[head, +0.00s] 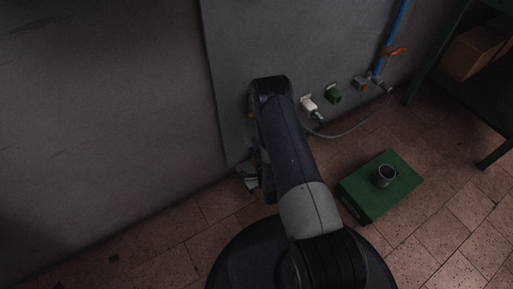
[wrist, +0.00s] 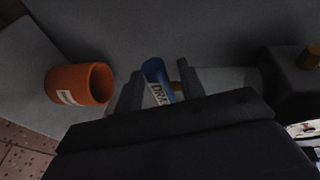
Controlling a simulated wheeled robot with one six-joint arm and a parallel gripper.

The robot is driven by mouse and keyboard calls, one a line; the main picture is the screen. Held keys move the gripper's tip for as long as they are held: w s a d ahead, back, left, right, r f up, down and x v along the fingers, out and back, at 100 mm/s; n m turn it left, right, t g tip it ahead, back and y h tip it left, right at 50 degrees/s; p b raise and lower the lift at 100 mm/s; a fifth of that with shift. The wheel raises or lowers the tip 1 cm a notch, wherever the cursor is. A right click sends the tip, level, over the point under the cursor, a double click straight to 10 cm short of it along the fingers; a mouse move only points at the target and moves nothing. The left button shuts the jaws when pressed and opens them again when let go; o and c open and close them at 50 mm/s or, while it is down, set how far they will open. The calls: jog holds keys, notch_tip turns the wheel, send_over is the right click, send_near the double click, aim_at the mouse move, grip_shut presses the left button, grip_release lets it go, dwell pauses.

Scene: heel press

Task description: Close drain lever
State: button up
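A blue lever (wrist: 153,72) with a white label reading "DRA", the rest cut off, shows in the wrist view, just beyond my gripper (wrist: 160,88). My gripper's two dark fingers stand apart, one on each side of the lever. I cannot tell whether either finger touches it. The lever's lower end is hidden behind the gripper body. In the head view my own arm covers the lever.
An orange cup-like cylinder (wrist: 88,84) with a white label is left of my gripper. In the head view, a green box (head: 402,195) with a grey mug (head: 384,175) stands on the tiled floor. A blue pipe (head: 391,37) and several wall fittings are right of my arm.

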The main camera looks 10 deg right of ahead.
jog(key=s+r+p, duration=0.1)
jog(key=s+p, duration=0.2)
jog(key=s, duration=0.7)
jog(key=shift+s+d+r, duration=0.2)
jog(key=shift+s+r, duration=0.15)
jog(key=shift+c, duration=0.4)
